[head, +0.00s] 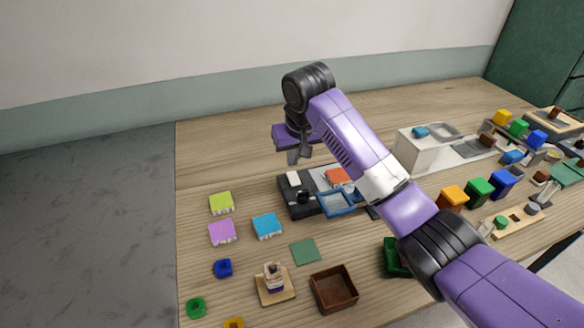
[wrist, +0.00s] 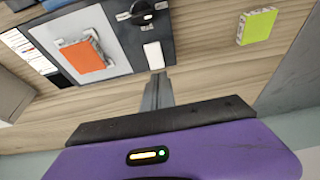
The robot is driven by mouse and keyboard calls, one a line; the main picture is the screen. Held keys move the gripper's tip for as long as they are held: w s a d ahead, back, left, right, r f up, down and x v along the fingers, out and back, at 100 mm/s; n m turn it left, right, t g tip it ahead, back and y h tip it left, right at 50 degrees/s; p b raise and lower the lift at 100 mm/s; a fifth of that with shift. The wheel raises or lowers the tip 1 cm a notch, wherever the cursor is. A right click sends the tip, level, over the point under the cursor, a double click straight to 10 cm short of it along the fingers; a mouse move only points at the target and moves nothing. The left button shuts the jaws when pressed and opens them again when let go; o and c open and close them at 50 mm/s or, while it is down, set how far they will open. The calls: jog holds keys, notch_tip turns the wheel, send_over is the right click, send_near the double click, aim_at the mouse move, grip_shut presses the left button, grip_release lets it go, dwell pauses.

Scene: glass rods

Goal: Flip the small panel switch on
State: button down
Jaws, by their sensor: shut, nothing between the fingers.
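A dark panel (head: 285,203) sits on the table left of centre. A small white switch (head: 293,178) is near its back edge, with a round black knob (head: 302,196) in front of it. In the wrist view the white switch (wrist: 153,55) lies just beyond my fingertips, and the black knob (wrist: 138,13) is farther off. My gripper (head: 298,158) is shut and empty, pointing down behind and above the panel's back edge. Its fingers (wrist: 158,82) appear close to the switch in the wrist view; I cannot tell whether they touch it, or which way the switch is set.
An orange block (head: 338,176) lies on the grey plate beside the switch, near a blue tray (head: 337,204). Lime (head: 221,203), purple (head: 222,233) and blue (head: 267,226) blocks stand to the left. A white box unit (head: 420,155) is to the right. The table's back left is clear.

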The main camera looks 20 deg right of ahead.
aim_at(291, 174)
jog(key=shift+s+x, duration=0.2)
jog(key=shift+x, duration=0.95)
jog(key=shift+s+x, duration=0.25)
jog(key=shift+x, duration=0.9)
jog(key=shift+w+f+p, duration=0.15)
jog(key=shift+f+p, duration=0.15)
jog(key=shift+s+p, duration=0.85)
jog(key=shift+p, duration=0.2)
jog(key=shift+r+p, duration=0.5)
jog(key=shift+r, duration=0.05)
jog(key=p+v, duration=0.3)
jog(key=shift+w+r, duration=0.2)
jog(key=shift+w, duration=0.1)
jog(key=b+v, duration=0.1)
jog(key=v, duration=0.8)
jog(key=shift+s+r, duration=0.3)
jog(key=shift+d, duration=0.1)
